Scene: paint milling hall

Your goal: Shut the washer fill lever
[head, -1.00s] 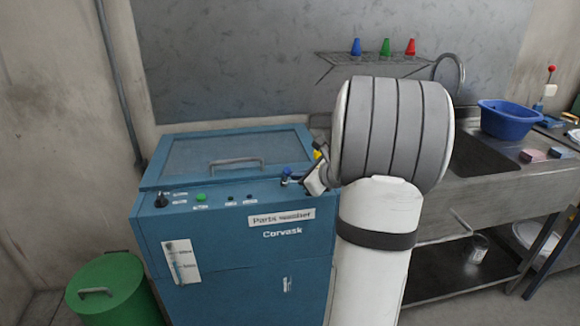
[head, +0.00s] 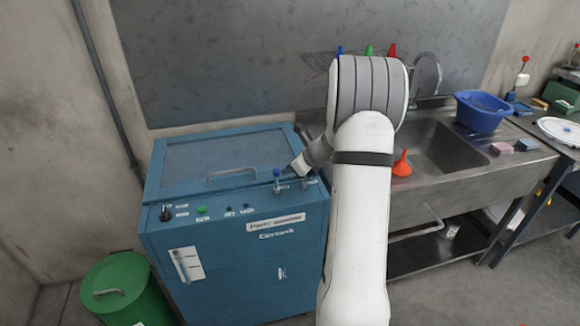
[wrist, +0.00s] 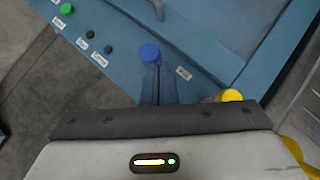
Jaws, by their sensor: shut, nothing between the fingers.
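The blue parts washer (head: 235,245) stands left of my arm in the head view. A lever with a blue knob (head: 276,173) rises from the right part of its front panel; the knob also shows in the wrist view (wrist: 150,53). A yellow knob (wrist: 231,95) is to its right in the wrist view, partly behind my gripper's body. My gripper (head: 286,170) is shut and empty, close beside the blue-knobbed lever. Its fingers point at the knob in the wrist view; I cannot tell whether they touch.
The panel's left part carries a black dial (head: 166,213) and a green button (head: 201,210). The washer's lid (head: 200,170) is down, with a bar handle. A green bin (head: 117,290) stands at lower left. A steel sink (head: 430,145) with a red funnel (head: 402,165) lies to the right.

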